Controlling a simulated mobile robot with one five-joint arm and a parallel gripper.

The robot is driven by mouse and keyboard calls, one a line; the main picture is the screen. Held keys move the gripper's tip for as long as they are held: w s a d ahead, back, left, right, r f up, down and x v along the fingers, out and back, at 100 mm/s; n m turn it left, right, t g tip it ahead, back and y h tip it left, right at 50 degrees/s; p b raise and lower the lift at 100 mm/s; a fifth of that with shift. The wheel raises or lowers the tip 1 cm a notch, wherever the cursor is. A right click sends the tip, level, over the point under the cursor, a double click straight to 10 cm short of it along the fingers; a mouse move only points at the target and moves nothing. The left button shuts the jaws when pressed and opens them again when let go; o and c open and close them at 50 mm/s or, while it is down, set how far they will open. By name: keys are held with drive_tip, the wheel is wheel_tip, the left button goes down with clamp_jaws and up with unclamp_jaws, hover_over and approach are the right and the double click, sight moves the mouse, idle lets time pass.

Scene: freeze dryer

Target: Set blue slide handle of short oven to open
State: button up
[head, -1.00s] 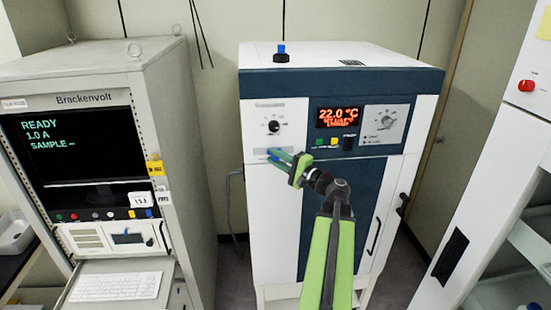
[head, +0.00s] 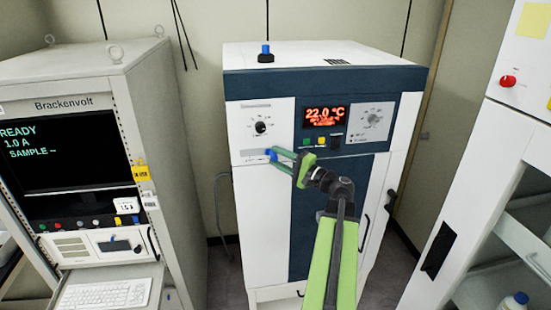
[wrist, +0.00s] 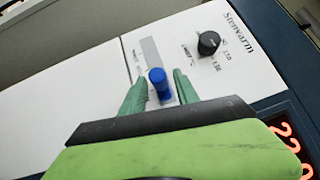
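The short oven (head: 262,200) is a white and dark blue cabinet in the middle of the head view. Its blue slide handle (head: 268,154) is on the upper left of its front. In the wrist view the handle (wrist: 157,80) stands in a grey vertical slot, toward the slot's lower end. My gripper (head: 277,159) is at the panel, with its green fingers on either side of the handle. In the wrist view the gripper (wrist: 159,82) is open, with small gaps between the fingers and the handle.
A black dial (wrist: 209,43) sits right of the slot, close to the right finger. A red display (head: 325,116) is further right. A grey Brackenvolt cabinet (head: 165,130) stands left, and a white cabinet (head: 465,140) with a red knob stands right. A blue-topped fitting (head: 265,52) is on the oven's roof.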

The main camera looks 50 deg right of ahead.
drive_tip(key=shift+o, duration=0.2)
drive_tip(key=shift+w+a, duration=0.25)
drive_tip(key=shift+a, duration=0.1)
drive_tip(key=s+d+f+b, duration=0.1)
drive_tip(key=s+d+f, duration=0.1)
drive_tip(key=s, duration=1.5)
drive_tip(key=shift+d+b, duration=0.3)
drive_tip(key=shift+b, duration=0.1)
